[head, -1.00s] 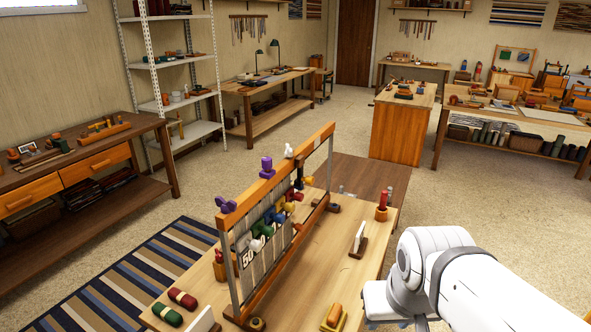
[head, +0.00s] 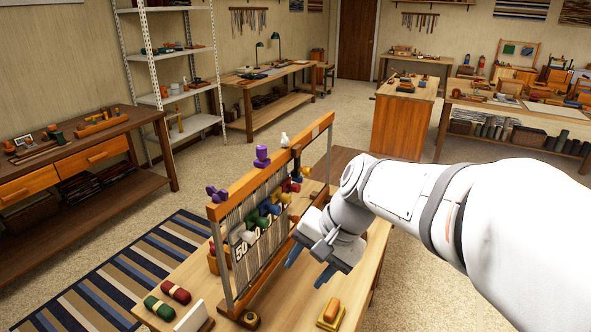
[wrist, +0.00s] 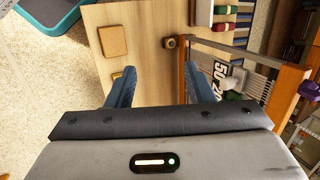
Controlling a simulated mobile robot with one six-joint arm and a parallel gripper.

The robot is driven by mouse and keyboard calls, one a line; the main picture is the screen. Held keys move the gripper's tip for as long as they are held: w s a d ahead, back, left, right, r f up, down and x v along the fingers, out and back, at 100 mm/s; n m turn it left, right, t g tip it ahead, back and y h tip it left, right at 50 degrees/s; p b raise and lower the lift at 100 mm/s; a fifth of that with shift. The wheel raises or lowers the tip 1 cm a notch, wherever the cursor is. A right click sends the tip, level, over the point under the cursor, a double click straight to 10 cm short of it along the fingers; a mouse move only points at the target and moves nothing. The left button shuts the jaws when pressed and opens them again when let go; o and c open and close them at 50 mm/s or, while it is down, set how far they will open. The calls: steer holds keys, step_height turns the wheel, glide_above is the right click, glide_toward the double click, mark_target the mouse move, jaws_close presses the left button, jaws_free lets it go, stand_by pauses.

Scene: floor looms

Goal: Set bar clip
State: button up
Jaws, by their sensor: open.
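The upright wooden loom frame (head: 265,178) stands on the light wood table (head: 185,270). Two purple clips (head: 217,194) (head: 262,156) and a small white clip (head: 284,140) sit on its top bar. Several coloured clips (head: 270,207) in green, blue, red and yellow sit lower, against the threads, near number cards (head: 241,250). My gripper (head: 308,268) is open and empty, in front of the loom's right side. In the wrist view, my gripper's (wrist: 160,75) blue fingers point towards the table, with the loom's wooden bar (wrist: 185,65) close to the right finger.
A green and a red roll (head: 176,291) lie at the table's left front. An orange block on a yellow base (head: 331,312) lies at its front. A round wooden piece (head: 250,320) is by the loom's foot. Workbenches and shelves stand behind.

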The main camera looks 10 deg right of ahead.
mark_target(311, 174)
steer(key=w+a+f+m+t+y+b, duration=0.2)
steer(key=w+m+y+b, duration=0.55)
steer(key=w, duration=1.35)
steer(key=w+d+f+m+t+y+b, duration=0.1)
steer(key=w+d+f+m+t+y, duration=0.15)
steer(key=w+d+m+t, duration=0.5)
steer(key=w+d+f+m+t+y, duration=0.2)
steer(key=w+d+f+m+t, duration=0.3)
steer(key=w+m, duration=0.5)
steer(key=shift+n+g, duration=0.6)
steer(key=shift+g, duration=0.15)
steer(key=w+a+r, duration=0.1)
steer(key=w, duration=0.1)
steer(key=w+a+r, duration=0.1)
steer(key=w+a+r+p, duration=0.1)
steer(key=w+a+r, duration=0.1)
steer(key=shift+w, duration=0.3)
steer(key=shift+c, duration=0.5)
steer(key=shift+f, duration=0.1)
jaws_close()
